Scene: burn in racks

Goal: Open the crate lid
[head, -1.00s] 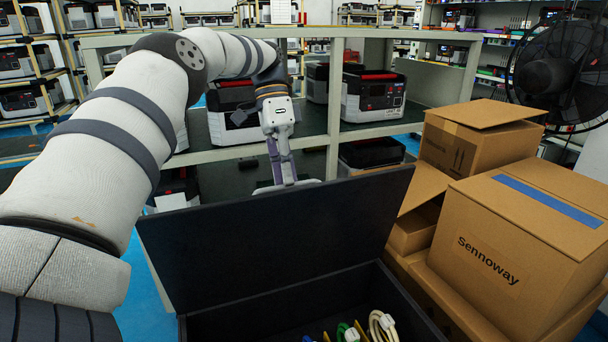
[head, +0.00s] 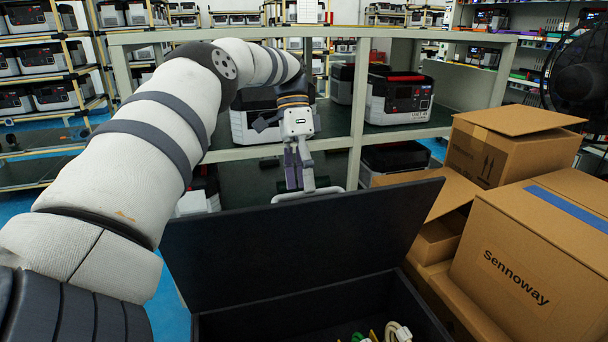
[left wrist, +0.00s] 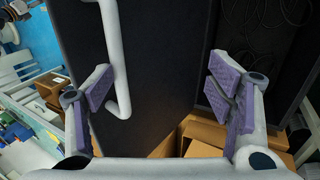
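The black crate (head: 212,326) is at the bottom of the head view, with its lid (head: 300,245) standing up, leaning back, and its inside visible. A white bar handle (head: 334,190) on the lid's far side shows above the top edge. It also shows in the left wrist view (left wrist: 119,70). My left gripper (head: 298,180) is behind the lid's top edge, pointing down at the handle. In the left wrist view my left gripper (left wrist: 165,92) is spread open; the handle is close to the left finger, with nothing clamped. My right gripper is not in view.
Cables (head: 397,332) lie in the crate. Cardboard boxes (head: 535,255) stand close on the right. A grey rack (head: 357,105) with power units (head: 400,98) is behind the lid. A black fan (head: 578,75) stands at the far right.

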